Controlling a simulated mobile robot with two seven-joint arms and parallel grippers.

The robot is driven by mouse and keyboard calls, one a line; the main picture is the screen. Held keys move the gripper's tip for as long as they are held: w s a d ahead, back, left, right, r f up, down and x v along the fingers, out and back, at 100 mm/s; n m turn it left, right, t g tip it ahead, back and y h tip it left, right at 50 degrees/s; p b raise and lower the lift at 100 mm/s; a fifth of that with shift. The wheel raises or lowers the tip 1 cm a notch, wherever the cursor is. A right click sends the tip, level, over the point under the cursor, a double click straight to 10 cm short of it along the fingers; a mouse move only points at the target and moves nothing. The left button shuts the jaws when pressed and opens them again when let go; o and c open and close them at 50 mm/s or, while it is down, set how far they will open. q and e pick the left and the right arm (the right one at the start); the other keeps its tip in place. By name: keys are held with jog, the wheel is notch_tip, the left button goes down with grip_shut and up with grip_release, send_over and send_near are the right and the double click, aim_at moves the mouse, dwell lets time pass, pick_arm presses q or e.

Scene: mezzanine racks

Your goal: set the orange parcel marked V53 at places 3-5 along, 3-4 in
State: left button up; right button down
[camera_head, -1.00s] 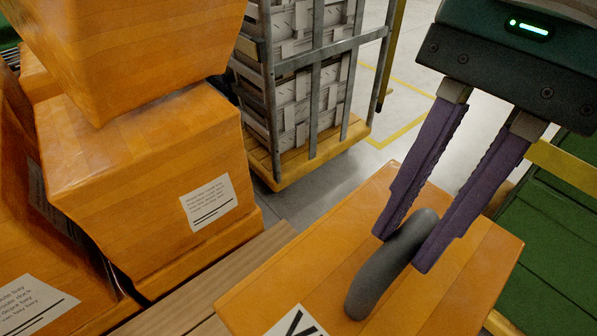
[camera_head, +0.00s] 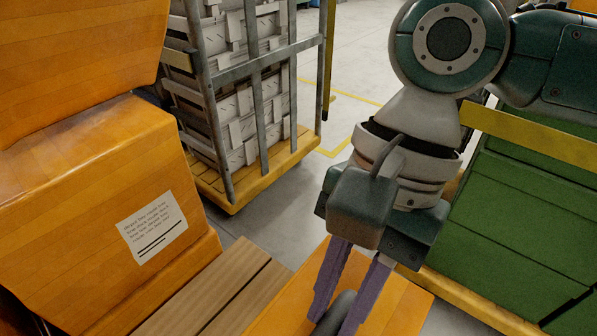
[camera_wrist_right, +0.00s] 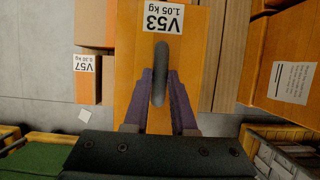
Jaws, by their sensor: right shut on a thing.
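The orange parcel marked V53 (camera_wrist_right: 198,55) fills the middle of the right wrist view, with its white label reading V53, 1.05 kg, and a grey handle loop on top. In the head view only part of the parcel (camera_head: 402,308) shows at the bottom edge; its label is out of frame. My right gripper (camera_wrist_right: 160,98) is shut on the grey handle, its purple fingers on either side of it. In the head view this gripper (camera_head: 337,326) points down over the parcel. Whether the parcel touches anything beneath is hidden. My left gripper is not in view.
Wooden slats (camera_head: 203,306) lie left of the parcel, beside stacked orange boxes (camera_head: 78,205). A caged trolley (camera_head: 230,197) stands behind; green crates (camera_head: 525,220) stand at right. A box marked V57 (camera_wrist_right: 87,88) lies lower in the wrist view. Grey floor is open behind.

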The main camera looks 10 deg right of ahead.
notch_tip(320, 180, down, 4)
jog(key=shift+r+b, duration=0.15)
jog(key=shift+b, duration=0.8)
jog(key=shift+f, duration=0.35)
jog(key=shift+a+r, duration=0.1)
jog(key=shift+f, duration=0.4)
jog(key=c, duration=0.7)
grip_release()
jog(key=shift+f, duration=0.1)
jog(key=shift+c, duration=0.2)
